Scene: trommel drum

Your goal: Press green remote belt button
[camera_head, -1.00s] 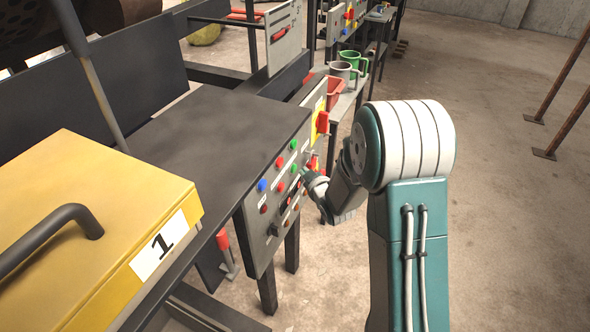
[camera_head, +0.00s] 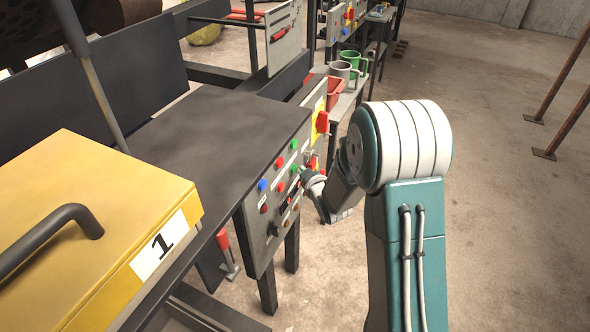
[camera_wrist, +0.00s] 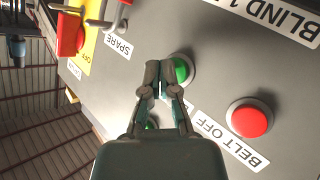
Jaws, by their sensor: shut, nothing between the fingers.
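My gripper (camera_wrist: 158,75) is shut and empty, its fingertips at the button panel. In the wrist view a green button (camera_wrist: 183,69) lies right at the fingertips, which cover its left edge. I cannot tell whether they touch it. A red button (camera_wrist: 249,120) sits to the right, near the label "BELT OFF" (camera_wrist: 228,137). In the head view the grey panel (camera_head: 262,238) carries an upper green button (camera_head: 294,144) and a lower one (camera_head: 295,169) beside my gripper (camera_head: 303,173).
A red switch on a yellow plate (camera_head: 321,121) is at the panel's far end. A dark tabletop (camera_head: 215,130) lies left of the panel, with a yellow box (camera_head: 90,220) marked 1 in front. Open floor (camera_head: 500,220) is on the right.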

